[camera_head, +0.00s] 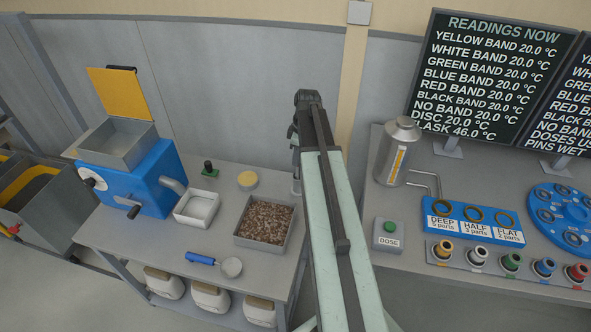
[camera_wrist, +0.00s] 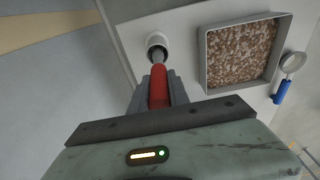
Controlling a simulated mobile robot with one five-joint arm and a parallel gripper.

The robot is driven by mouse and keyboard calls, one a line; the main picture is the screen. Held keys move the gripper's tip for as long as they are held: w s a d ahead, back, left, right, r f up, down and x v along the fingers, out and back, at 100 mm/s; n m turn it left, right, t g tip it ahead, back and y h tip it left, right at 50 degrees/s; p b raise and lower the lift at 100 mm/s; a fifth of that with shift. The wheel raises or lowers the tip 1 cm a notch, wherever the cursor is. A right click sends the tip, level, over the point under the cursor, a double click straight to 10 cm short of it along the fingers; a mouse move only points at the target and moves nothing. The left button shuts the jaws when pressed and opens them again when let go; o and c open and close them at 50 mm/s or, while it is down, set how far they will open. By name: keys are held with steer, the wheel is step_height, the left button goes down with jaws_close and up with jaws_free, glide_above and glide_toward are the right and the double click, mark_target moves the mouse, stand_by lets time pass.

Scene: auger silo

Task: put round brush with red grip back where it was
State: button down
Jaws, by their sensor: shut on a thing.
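My gripper (camera_wrist: 158,92) is shut on the red grip of the round brush (camera_wrist: 159,84) in the wrist view. The brush's grey shaft points away from the jaws towards a white round holder (camera_wrist: 157,41) at the bench's edge. The shaft's far end overlaps the holder's mouth; I cannot tell whether it is inside or above it. In the head view my gripper (camera_head: 294,134) is beyond my arm, over the right end of the left bench. There the brush is mostly hidden by my arm.
A tray of brown pellets (camera_head: 265,221) sits close beside the holder. A blue-handled scoop (camera_head: 203,258), a white tray (camera_head: 197,208) and a blue machine (camera_head: 145,181) share the bench. A steel flask (camera_head: 397,152) and a dose button (camera_head: 388,234) stand on the right bench.

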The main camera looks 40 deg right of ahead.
step_height(320, 180, down, 4)
steer(key=b, duration=0.3)
steer(key=shift+r, duration=0.35)
steer(key=shift+f, duration=0.15)
steer(key=c, duration=1.2)
jaws_free()
steer(key=shift+c, duration=0.2)
steer(key=r+p, duration=0.8)
steer(key=s+d+r+p, duration=0.1)
steer(key=r+p, duration=0.3)
steer(key=shift+s+r, duration=0.1)
steer(key=shift+r, duration=0.1)
steer(key=shift+f, duration=0.1)
